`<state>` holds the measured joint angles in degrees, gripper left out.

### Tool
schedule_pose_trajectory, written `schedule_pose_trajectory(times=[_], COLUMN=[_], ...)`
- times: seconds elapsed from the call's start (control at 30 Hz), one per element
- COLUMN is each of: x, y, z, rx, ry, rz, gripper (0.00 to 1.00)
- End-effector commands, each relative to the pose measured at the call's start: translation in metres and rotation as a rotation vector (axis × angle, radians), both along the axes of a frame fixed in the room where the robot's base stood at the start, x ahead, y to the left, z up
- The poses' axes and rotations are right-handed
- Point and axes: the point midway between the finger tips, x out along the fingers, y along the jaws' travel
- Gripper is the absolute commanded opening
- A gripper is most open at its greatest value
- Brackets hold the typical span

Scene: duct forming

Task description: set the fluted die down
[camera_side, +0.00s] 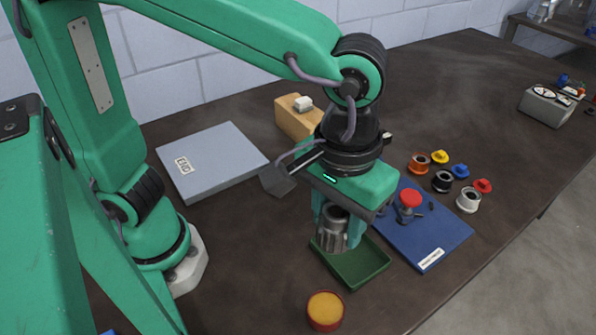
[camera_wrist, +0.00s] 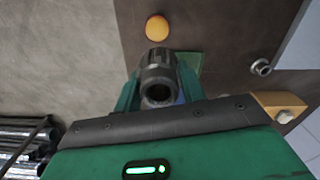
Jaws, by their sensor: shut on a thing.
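The fluted die (camera_side: 334,229) is a grey metal cylinder with ridged sides, held upright between the green fingers of my gripper (camera_side: 337,236) in the side view. My gripper is shut on it. In the wrist view the die (camera_wrist: 158,88) shows its round open end between the two fingers. A shallow dark green tray (camera_side: 365,268) lies below and around the die's lower end in the side view. I cannot tell whether the die touches the tray floor. Part of the tray (camera_wrist: 193,62) shows beside the die in the wrist view.
A round orange-topped tin (camera_side: 325,309) stands in front of the tray. A blue board (camera_side: 438,236) with a red knob (camera_side: 410,198) lies to its right. Several small rings and coloured caps stand beyond the board. A grey plate (camera_side: 212,158) and wooden block (camera_side: 296,121) lie behind.

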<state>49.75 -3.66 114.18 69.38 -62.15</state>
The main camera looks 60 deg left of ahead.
Motion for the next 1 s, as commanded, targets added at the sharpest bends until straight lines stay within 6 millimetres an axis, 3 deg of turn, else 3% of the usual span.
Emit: schedule_pose_trajectory(times=[0.37,0.57,0.77,1.0], x=[0.067,0.126,0.186,0.253], y=[0.001,0.014,0.039,0.084], z=[0.010,0.016,0.018,0.015], rx=[0.000,0.000,0.001,0.000], ry=[0.000,-0.001,0.001,0.000], rz=[0.130,0.239,0.352,0.490], gripper=[0.01,0.01,0.01,0.01])
